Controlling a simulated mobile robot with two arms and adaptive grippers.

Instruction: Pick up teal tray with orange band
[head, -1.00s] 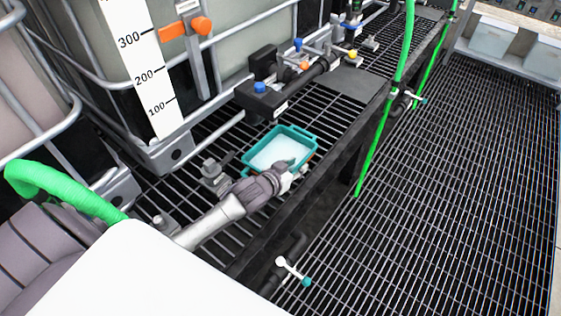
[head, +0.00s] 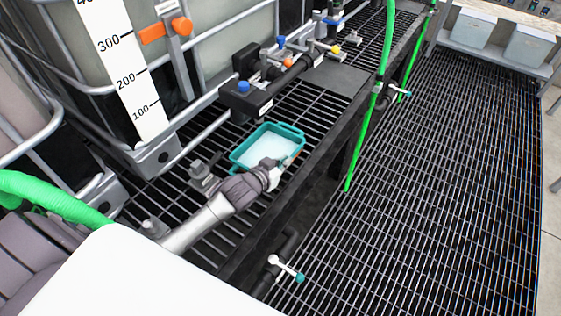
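The teal tray (head: 243,148) sits on the black grating of the raised ledge, below the manifold. It holds something pale, and a little orange shows along its right side. My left gripper (head: 274,176) is at the tray's near side, its tip over or against the near right edge. Its fingers are small and partly hidden by its own body, so I cannot tell whether they are open or touching the rim. My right gripper is not in the head view.
A black manifold (head: 268,90) with coloured valve handles lies behind the tray, beside a caged tank (head: 220,45). A green hose (head: 369,125) hangs over the ledge's edge. The grated floor (head: 430,200) at right is clear.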

